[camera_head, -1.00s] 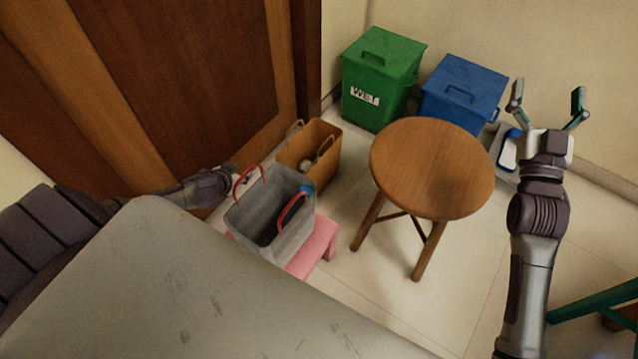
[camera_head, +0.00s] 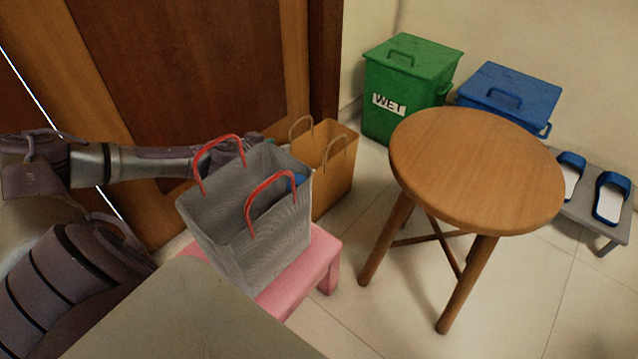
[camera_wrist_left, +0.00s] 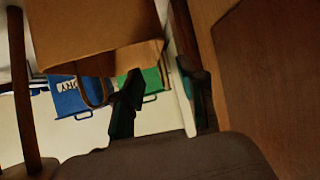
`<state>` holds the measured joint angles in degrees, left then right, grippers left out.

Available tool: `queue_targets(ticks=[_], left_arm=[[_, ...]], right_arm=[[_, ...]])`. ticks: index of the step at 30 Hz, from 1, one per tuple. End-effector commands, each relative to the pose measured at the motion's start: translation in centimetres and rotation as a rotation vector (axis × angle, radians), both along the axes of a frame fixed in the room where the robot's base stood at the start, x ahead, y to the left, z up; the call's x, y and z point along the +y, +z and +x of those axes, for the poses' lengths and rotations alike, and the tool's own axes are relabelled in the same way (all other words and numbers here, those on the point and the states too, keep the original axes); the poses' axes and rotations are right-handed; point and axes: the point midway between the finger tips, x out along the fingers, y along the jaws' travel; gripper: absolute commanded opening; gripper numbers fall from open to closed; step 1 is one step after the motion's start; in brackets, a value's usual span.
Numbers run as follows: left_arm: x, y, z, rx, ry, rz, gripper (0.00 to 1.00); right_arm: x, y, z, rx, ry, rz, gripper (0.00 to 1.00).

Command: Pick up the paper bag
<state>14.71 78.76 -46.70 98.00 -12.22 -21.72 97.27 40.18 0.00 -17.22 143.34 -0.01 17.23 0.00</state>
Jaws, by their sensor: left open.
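The paper bag (camera_head: 332,178), brown with two loop handles, stands upright on the floor by the door, partly hidden behind the grey bag. My left arm reaches in from the left along the door. My left gripper (camera_head: 250,142) is behind the grey bag's far rim, its fingers mostly hidden there. In the left wrist view my left gripper (camera_wrist_left: 162,75) is open and empty. There the paper bag (camera_wrist_left: 95,30) fills the upper left, appearing upside down, its rim close to one finger. I cannot tell whether they touch. My right gripper is out of view.
A grey bag (camera_head: 265,240) with red handles sits on a pink stool (camera_head: 318,262), crowding the paper bag's near side. A round wooden stool (camera_head: 470,165) stands to the right. Green (camera_head: 405,75) and blue (camera_head: 510,90) bins and a slipper rack (camera_head: 590,215) line the back wall.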

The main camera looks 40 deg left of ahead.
Motion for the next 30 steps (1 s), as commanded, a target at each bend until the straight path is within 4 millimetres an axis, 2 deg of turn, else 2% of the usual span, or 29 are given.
queue_targets(ticks=[6,14,24,30], left_arm=[[0.4,-1.8,3.2,-0.003,0.002,-0.001,0.41],[0.5,-2.5,4.6,0.0,-0.001,0.002,0.41],[0.3,-4.5,7.8,-0.003,0.0,0.001,0.41],[0.5,-5.0,9.0,0.0,0.0,0.001,0.41]], right_arm=[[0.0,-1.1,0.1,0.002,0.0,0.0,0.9],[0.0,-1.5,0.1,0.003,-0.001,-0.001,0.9],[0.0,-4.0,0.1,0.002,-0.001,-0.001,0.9],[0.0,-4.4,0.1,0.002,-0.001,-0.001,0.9]])
